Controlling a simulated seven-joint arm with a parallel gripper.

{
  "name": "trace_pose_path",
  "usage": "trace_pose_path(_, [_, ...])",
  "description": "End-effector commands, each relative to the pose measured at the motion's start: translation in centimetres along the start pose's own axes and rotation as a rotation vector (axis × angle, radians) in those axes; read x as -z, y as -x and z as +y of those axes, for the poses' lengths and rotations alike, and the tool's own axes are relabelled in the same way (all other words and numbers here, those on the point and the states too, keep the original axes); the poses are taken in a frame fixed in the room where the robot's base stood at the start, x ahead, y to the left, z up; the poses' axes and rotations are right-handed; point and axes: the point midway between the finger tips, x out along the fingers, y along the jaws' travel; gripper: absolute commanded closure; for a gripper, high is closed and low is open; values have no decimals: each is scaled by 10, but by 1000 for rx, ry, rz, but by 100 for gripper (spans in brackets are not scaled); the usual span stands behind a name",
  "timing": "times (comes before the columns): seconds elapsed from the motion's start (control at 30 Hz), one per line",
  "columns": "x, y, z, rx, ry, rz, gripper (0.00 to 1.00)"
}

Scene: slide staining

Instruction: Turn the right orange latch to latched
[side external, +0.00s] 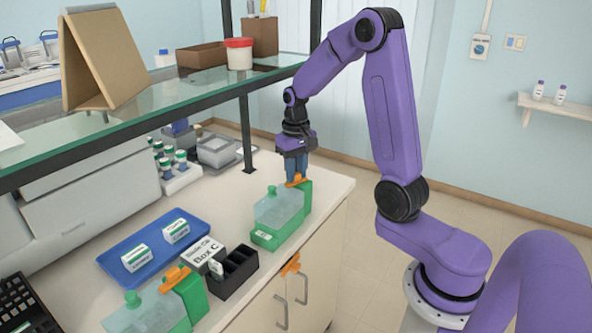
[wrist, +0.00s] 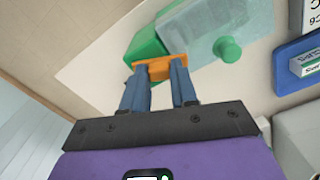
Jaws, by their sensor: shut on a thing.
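An orange latch (side external: 298,181) sits on the green end of a box with a translucent lid (side external: 280,207), near the back right of the counter. My gripper (side external: 296,180) reaches down to it from above with blue fingers. In the wrist view, the fingers of my gripper (wrist: 160,69) are on either side of the orange latch (wrist: 158,63), shut on it. The latch lies across the top of the green block (wrist: 145,44). A second orange latch (side external: 174,279) is on a similar green box (side external: 192,293) at the front, away from my gripper.
A third orange piece (side external: 290,264) is at the cabinet front. A black slotted rack (side external: 234,270) and a blue tray (side external: 152,249) lie left of the far box. A glass shelf (side external: 200,92) overhangs the counter.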

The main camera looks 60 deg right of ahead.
Motion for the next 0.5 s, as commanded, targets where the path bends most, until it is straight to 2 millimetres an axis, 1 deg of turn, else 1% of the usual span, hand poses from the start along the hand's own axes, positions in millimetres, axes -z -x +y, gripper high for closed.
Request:
trace_pose_path(0.2, [1, 1, 0, 0, 176, 3, 100])
trace_pose_path(0.5, [1, 2, 0, 0, 335, 4, 100])
